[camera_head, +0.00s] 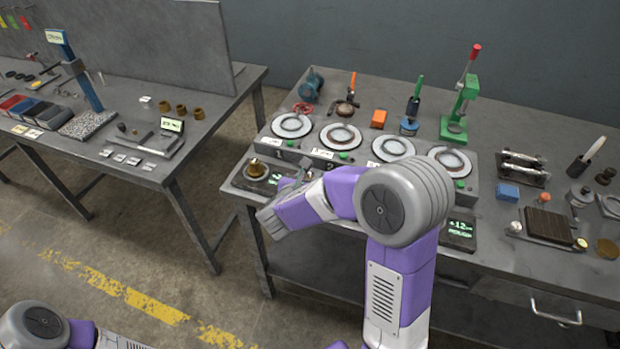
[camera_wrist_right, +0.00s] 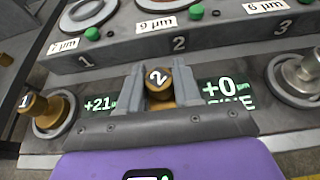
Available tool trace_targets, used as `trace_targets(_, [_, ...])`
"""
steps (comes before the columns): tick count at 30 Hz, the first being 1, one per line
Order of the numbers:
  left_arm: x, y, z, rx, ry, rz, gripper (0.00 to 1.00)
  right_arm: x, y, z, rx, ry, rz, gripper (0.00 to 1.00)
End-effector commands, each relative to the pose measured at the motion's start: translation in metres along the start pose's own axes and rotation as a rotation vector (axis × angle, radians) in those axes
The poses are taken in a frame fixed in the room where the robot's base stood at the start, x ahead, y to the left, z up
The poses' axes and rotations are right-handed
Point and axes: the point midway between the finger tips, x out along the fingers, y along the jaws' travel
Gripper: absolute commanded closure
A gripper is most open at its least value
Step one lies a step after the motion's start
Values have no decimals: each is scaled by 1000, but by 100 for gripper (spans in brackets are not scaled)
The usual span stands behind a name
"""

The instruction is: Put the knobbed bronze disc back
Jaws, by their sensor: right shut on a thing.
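A bronze disc with a knob marked 2 (camera_wrist_right: 158,80) is between the fingers of my right gripper (camera_wrist_right: 160,85), which is shut on its knob. It is low over the gauge strip in front of the plates; whether it touches is hidden. In the head view my right gripper (camera_head: 296,176) is partly hidden by my arm. A second knobbed bronze piece, marked 1 (camera_wrist_right: 38,108), sits in a ring at the left; it also shows in the head view (camera_head: 256,168). My left gripper is out of view.
Several round plates (camera_head: 340,136) stand in a numbered row behind, with green buttons and micron labels. Lit displays (camera_wrist_right: 222,92) flank the held disc. A silvery knobbed piece (camera_wrist_right: 300,74) stands at the right. A green press (camera_head: 460,105) stands at the back.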

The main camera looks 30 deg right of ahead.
Motion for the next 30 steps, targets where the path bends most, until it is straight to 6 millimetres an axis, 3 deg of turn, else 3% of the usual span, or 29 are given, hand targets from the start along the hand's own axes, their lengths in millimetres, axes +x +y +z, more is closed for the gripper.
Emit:
trace_targets(8, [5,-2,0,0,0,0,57,1,0,-2,2,-2,1,100])
trace_targets(9, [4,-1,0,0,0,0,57,1,0,-2,1,0,0,61])
trace_targets(13, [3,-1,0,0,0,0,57,0,0,-1,1,0,0,41])
trace_targets(25, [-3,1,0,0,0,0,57,-1,0,3,0,0,0,41])
trace_targets(30, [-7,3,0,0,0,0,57,-34,1,3,0,0,6,41])
